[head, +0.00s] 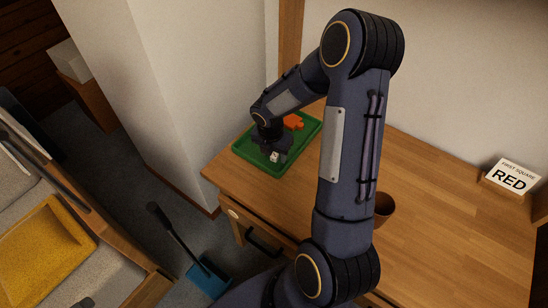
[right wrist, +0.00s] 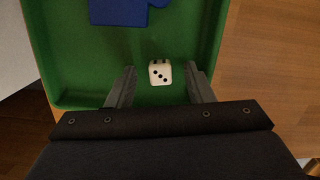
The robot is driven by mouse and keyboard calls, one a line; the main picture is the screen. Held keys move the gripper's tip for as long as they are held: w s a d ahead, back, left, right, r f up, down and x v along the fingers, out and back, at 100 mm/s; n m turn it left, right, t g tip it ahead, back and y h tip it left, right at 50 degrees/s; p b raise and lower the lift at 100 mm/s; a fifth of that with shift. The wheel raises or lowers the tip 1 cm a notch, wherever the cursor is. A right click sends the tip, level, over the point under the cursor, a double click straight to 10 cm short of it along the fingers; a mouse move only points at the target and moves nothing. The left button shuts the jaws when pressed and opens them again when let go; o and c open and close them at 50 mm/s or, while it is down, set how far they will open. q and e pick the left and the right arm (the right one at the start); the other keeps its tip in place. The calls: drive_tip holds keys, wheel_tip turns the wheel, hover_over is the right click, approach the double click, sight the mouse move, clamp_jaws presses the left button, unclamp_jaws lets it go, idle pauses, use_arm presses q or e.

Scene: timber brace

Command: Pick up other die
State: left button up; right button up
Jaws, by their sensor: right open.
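A white die (head: 274,157) with black pips lies in a green tray (head: 246,154) on the wooden table. In the right wrist view the die (right wrist: 160,73) shows between the fingertips, with a gap on each side. My right gripper (right wrist: 161,70) is open and points down into the tray (right wrist: 90,101). In the head view the right gripper (head: 272,150) is beside the die, partly hidden by its own wrist. Only one die is visible. My left gripper is not in view.
An orange piece (head: 293,121) and a blue piece (right wrist: 118,11) lie in the tray. A brown cup (head: 384,207) stands on the table, partly behind my arm. A sign reading "FIRST SQUARE RED" (head: 514,176) stands at the right. The table's right side is mostly clear.

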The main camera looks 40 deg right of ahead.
clamp_jaws()
idle(0.3)
